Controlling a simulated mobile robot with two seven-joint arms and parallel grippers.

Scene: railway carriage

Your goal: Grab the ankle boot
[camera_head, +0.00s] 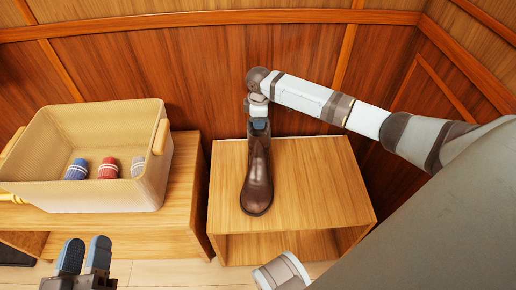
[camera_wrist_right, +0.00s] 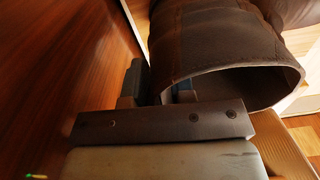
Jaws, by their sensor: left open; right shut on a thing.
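A dark brown ankle boot (camera_head: 257,180) stands upright on a wooden cabinet (camera_head: 325,185), toe toward the front in the head view. My right gripper (camera_head: 258,110) is shut on the top of its shaft from the wall side. In the right wrist view, the boot's open shaft (camera_wrist_right: 220,45) fills the upper right, and the right gripper (camera_wrist_right: 158,85) has one finger inside the opening and one outside. My left gripper (camera_head: 84,255) is open and empty, low at the left in the head view.
A beige basket (camera_head: 75,205) with several rolled socks (camera_head: 108,168) stands on a wooden bench (camera_head: 180,190) to the left. A narrow gap separates bench and cabinet. The panelled wall (camera_head: 200,75) is close behind. The cabinet top right of the boot is clear.

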